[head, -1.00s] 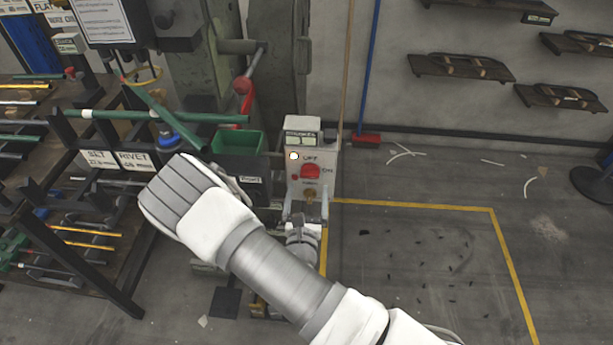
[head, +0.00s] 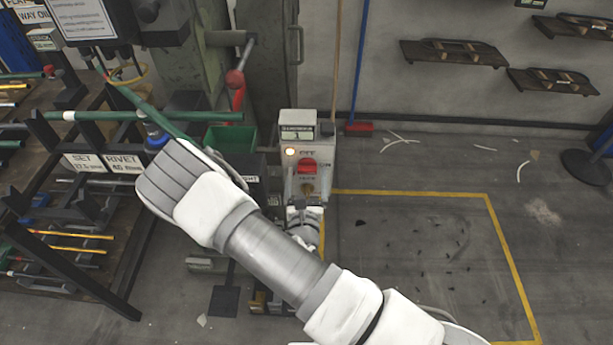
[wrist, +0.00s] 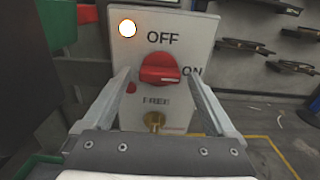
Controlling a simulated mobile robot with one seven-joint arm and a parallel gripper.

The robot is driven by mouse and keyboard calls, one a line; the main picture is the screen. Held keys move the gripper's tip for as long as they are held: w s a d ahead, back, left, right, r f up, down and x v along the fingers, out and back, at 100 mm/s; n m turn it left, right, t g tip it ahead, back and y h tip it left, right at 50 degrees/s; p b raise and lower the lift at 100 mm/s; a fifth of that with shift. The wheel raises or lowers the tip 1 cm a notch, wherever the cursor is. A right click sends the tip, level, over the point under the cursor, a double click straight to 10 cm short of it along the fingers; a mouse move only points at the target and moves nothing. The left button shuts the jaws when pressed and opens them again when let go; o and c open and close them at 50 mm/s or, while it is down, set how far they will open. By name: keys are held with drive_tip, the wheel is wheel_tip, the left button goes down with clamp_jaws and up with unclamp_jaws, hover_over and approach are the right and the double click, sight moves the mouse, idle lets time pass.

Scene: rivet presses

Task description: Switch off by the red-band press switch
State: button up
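A pale switch box (head: 291,180) stands at the centre of the head view, and its face (wrist: 205,38) fills the middle of the wrist view. It carries a red rotary knob (wrist: 160,69), also visible in the head view (head: 307,166). The knob's grip lies roughly sideways, its right end towards the ON label (wrist: 192,71); the OFF label (wrist: 163,38) is above. A round lamp (wrist: 127,28) at upper left glows. My gripper (wrist: 159,76) is open, with one fingertip on each side of the knob; contact cannot be told. No red band is clearly visible.
A brass keyed part (wrist: 154,121) sits below the knob, near the FREE label. A tool rack (head: 95,230) stands left.

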drive_tip(key=c, duration=1.2)
drive_tip(key=shift+c, duration=0.2)
drive_tip(key=shift+n+p, duration=0.3)
drive_tip(key=shift+p, duration=0.05)
drive_tip(key=n+p, duration=0.2)
drive_tip(key=shift+r+n, duration=0.2)
drive_tip(key=shift+n, duration=0.1)
drive_tip(key=n+p, duration=0.4)
drive_tip(key=n, duration=0.1)
drive_tip(key=n+p, duration=0.2)
drive_tip(key=n, duration=0.3)
drive_tip(key=shift+f, duration=0.1)
drive_tip(key=n+p, duration=0.1)
drive_tip(key=n, duration=0.3)
drive_tip(key=shift+f+n, duration=0.1)
drive_tip(key=shift+n, duration=0.2)
